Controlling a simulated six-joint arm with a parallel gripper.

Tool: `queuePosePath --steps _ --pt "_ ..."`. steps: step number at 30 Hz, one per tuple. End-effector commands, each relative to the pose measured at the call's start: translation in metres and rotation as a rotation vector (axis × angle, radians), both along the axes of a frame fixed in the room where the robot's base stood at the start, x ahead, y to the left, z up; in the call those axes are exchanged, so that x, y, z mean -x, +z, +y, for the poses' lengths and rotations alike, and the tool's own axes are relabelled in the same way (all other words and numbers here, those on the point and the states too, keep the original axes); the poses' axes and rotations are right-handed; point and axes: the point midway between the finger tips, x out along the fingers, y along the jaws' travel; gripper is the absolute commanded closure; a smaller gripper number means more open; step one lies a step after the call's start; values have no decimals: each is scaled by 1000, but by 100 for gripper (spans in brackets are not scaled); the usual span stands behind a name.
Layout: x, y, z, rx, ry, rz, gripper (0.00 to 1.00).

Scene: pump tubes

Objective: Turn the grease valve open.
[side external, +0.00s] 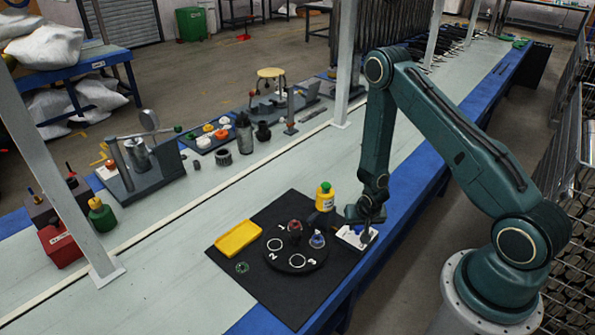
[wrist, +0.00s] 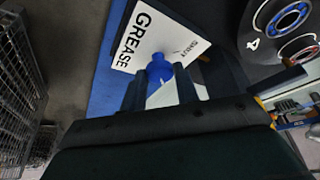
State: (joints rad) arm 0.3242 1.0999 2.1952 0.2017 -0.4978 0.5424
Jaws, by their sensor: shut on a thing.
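A white panel lettered GREASE (wrist: 150,35) lies below my gripper in the wrist view. It also shows in the side view (side external: 350,235) at the right edge of the black mat. A blue valve handle (wrist: 159,68) stands on the panel. My gripper (wrist: 160,79) is shut on the blue handle, with one dark finger on each side of it. In the side view my gripper (side external: 367,227) points down over the panel and hides most of the handle. How far the valve is turned cannot be told.
A black round turntable (side external: 295,263) with numbered spots stands left of the panel and carries small parts. A yellow tray (side external: 238,239), a yellow bottle (side external: 325,197) and a green ring (side external: 242,267) are nearby on the black mat (side external: 290,307).

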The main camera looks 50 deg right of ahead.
Motion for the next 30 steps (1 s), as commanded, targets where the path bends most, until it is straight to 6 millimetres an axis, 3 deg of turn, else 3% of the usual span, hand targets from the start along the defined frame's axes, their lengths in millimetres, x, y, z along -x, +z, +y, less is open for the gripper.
queuePosePath --steps 1,4,19,30 --pt "0 0 0 -1 -2 0 68" --pt "0 0 0 -1 -1 0 49" --pt "1 5 1 0 0 -1 49" --pt "10 38 11 0 2 -2 49"
